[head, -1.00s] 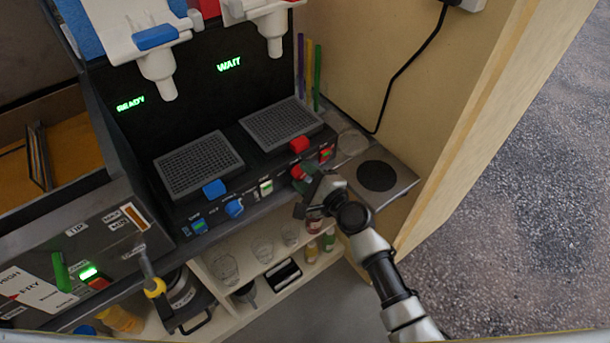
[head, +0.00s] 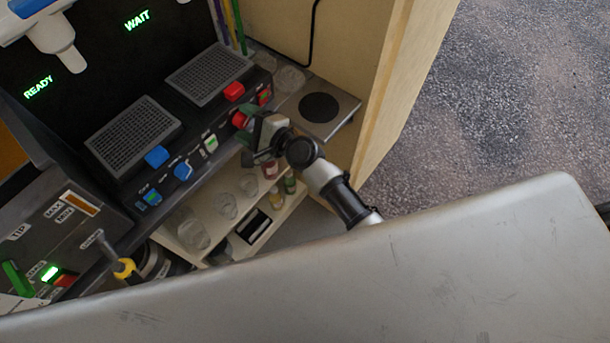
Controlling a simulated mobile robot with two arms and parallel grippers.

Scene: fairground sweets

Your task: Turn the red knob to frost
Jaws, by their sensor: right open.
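The red knob (head: 239,119) is on the right part of the slush machine's black front panel, below the red tap lever block. My right gripper (head: 249,128) is at the knob, its dark jaws open and seemingly around it; whether they touch it I cannot tell. The gripper partly hides the knob, and the knob's pointer and printed labels are too small or covered to read. The machine's display reads WAIT (head: 138,20) on the right side and READY (head: 38,87) on the left. My left gripper is not in view.
A blue knob (head: 183,171) and a lit green switch (head: 210,143) sit left of the red knob. Grey drip grids (head: 131,137) lie above the panel. A shelf with glasses (head: 227,206) and small bottles (head: 289,184) is below. A wooden wall (head: 385,90) stands at right.

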